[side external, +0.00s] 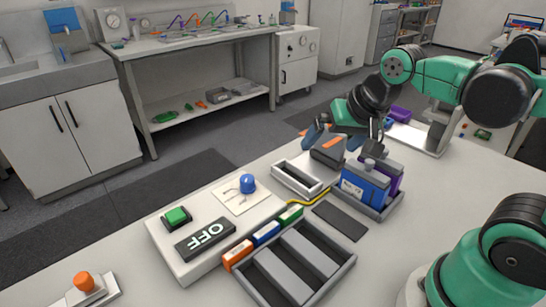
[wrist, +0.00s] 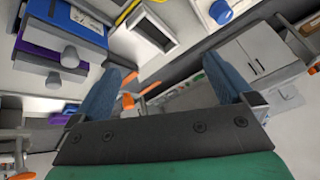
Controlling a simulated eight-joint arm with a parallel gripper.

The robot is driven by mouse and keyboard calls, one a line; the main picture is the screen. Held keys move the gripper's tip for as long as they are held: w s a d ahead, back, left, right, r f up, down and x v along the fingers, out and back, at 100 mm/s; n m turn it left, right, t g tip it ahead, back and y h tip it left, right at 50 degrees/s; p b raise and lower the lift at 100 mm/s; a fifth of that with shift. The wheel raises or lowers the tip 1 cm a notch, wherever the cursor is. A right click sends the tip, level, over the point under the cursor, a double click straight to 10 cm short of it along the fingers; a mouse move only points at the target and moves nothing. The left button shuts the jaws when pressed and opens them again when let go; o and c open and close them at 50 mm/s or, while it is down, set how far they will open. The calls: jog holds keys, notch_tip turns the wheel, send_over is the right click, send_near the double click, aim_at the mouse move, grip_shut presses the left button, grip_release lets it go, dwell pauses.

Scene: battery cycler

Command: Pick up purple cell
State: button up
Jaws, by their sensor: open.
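The purple cell (side external: 393,172) stands upright in a grey tray (side external: 385,213), directly behind a blue cell (side external: 362,188) that hides part of it. In the wrist view the purple cell (wrist: 48,57) is at the upper left, beside the blue cell (wrist: 62,22), with grey terminals on top. My gripper (side external: 343,140) is behind and to the left of the two cells, above the bench. Its blue fingers are spread apart in the wrist view (wrist: 168,65), with nothing between them. The purple cell lies outside the fingers, to their left.
An empty narrow grey tray (side external: 300,179) is left of the cells. The cycler panel (side external: 205,240) has a green button, blue knob and OFF display. A slotted tray (side external: 295,268) is in front. Another purple object (side external: 400,112) sits farther back, beyond my gripper.

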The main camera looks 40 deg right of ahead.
jog(key=a+n, duration=0.1)
jog(key=n, duration=0.1)
jog(key=a+f+n, duration=0.1)
jog(key=n, duration=0.1)
jog(key=shift+s+a+f+n+t, duration=0.15)
jog(key=shift+a+n+t, duration=0.05)
jog(key=shift+n+t, duration=0.2)
jog(key=shift+a+f+n+y, duration=0.15)
jog(key=shift+a+n+y, duration=0.15)
jog(key=shift+n, duration=0.4)
jog(key=c, duration=0.4)
jog(key=shift+c, duration=0.2)
